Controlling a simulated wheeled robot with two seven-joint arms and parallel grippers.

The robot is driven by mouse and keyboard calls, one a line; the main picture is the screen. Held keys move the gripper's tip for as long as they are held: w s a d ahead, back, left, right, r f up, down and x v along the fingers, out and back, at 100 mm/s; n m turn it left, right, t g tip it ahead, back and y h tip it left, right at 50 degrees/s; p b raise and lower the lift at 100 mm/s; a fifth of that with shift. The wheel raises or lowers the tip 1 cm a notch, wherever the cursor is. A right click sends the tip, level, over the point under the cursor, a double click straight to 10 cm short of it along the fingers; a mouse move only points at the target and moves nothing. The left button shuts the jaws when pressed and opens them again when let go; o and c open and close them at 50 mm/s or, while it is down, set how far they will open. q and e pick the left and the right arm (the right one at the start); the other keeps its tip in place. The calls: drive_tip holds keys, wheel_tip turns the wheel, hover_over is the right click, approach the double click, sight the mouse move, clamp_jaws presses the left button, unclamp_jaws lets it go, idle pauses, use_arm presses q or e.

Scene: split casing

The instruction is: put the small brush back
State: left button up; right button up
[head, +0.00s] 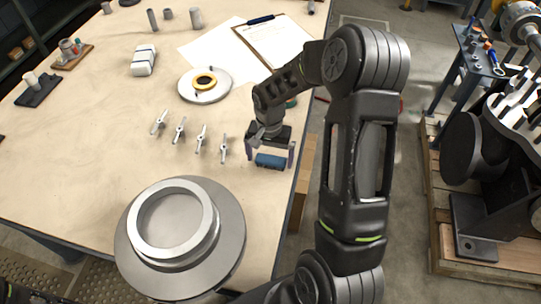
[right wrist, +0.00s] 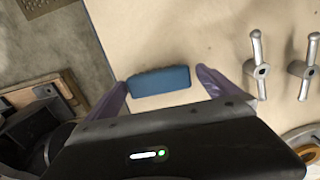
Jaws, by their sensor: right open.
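A small blue block-shaped thing, which I take for the small brush (head: 270,161), lies on the table near its right edge. It also shows in the right wrist view (right wrist: 159,81). My right gripper (head: 270,158) is open, with one purple finger on each side of the brush. In the right wrist view, the right gripper's fingers (right wrist: 164,88) stand near the two ends of the brush. I cannot tell whether they touch it. The brush's bristles are not visible. My left gripper does not show.
Several metal T-shaped pieces (head: 201,138) lie left of my right gripper. A large round flange (head: 230,246) sits at the front. A disc with a yellow ring (head: 204,84), a clipboard (head: 276,42) and a white block (head: 143,60) lie farther back. The table's right edge is close.

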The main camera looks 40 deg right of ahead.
sight(270, 160)
wheel_tip(270, 160, up, 11)
drive_tip(key=b, duration=0.1)
drive_tip(key=shift+r, duration=0.1)
idle(0.7)
